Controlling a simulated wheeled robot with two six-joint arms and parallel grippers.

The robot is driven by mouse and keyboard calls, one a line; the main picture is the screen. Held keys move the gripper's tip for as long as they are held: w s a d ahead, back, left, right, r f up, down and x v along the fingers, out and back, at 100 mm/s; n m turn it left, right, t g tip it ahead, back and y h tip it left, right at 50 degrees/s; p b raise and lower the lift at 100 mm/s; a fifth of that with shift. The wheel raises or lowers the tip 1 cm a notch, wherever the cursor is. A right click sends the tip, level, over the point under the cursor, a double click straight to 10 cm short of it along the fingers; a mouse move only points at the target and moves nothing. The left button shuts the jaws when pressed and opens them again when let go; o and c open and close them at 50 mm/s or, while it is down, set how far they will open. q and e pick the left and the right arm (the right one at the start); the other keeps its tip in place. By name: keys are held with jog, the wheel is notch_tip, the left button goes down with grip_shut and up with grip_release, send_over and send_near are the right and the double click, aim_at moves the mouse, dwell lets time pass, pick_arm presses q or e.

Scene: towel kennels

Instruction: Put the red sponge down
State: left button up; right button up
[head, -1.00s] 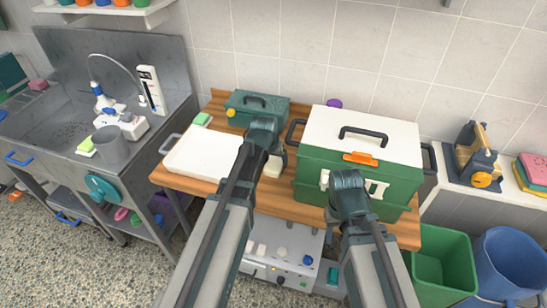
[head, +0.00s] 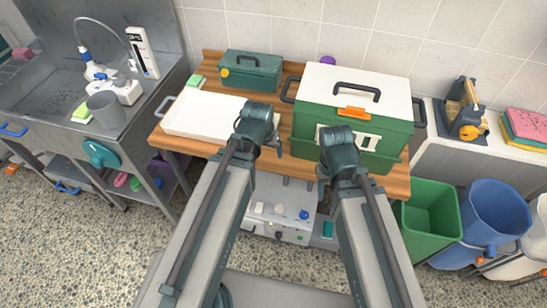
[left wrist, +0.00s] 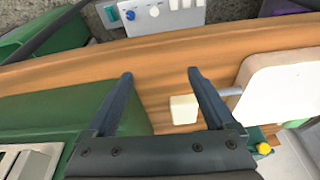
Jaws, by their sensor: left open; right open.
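No sponge is in either of my grippers. A pinkish-red block (head: 22,54), perhaps the red sponge, lies at the back left of the sink. My left gripper (left wrist: 160,73) is open and empty above the wooden table (left wrist: 160,62); its arm also shows in the head view (head: 262,138). A small cream block (left wrist: 184,109) lies on the table, seen between its fingers in the left wrist view; my gripper hides it in the head view. My right gripper (head: 332,165) is open in front of the green case (head: 312,122), its fingers hard to make out.
A white tray (head: 187,122) lies on the left of the table, with a green toolbox (head: 262,76) behind it. A green bin (head: 432,212) and a blue bin (head: 496,215) stand at the right. Folded towels (head: 524,124) lie on the right counter.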

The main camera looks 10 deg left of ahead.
pick_arm(q)
jog(key=s+d+m+g+y, duration=0.1)
jog(key=s+d+m+g, duration=0.1)
jog(key=s+d, duration=0.6)
jog(key=shift+s+d+f+m+g+y, duration=0.35)
jog(key=shift+s+g, duration=0.55)
jog(key=shift+s, duration=0.35)
jog(key=shift+o, duration=0.4)
